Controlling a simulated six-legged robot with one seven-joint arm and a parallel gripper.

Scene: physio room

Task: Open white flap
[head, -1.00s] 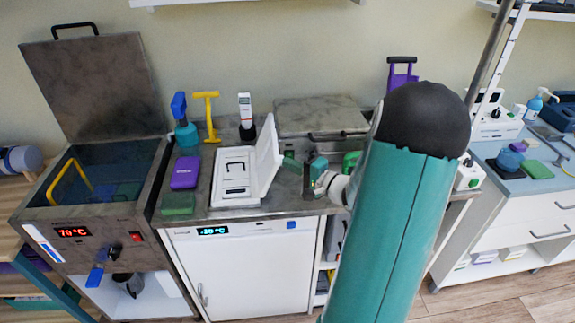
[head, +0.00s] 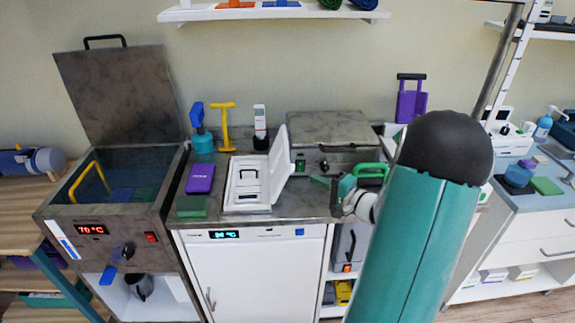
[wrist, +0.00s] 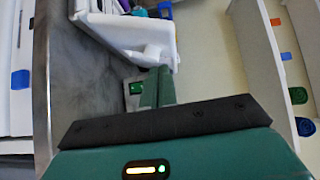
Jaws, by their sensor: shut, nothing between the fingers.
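A white case (head: 243,207) lies on the grey counter. Its white flap (head: 281,163) stands up along the case's right side, leaning slightly right, so the case is open. In the wrist view the flap (wrist: 118,33) shows at the top, just beyond my fingertips. My gripper (head: 318,180) is to the right of the flap in the head view, its green fingers pointing left towards it. The fingers are shut together with nothing between them, as the wrist view also shows (wrist: 157,82). A gap shows between fingertips and flap in the head view.
A purple box (head: 201,179) and a green block (head: 192,206) lie left of the case. A blue-topped bottle (head: 201,130), a yellow handle (head: 223,128) and a white device (head: 260,127) stand behind. A grey lidded unit (head: 330,135) is behind my gripper. An open heated tank (head: 120,210) is at left.

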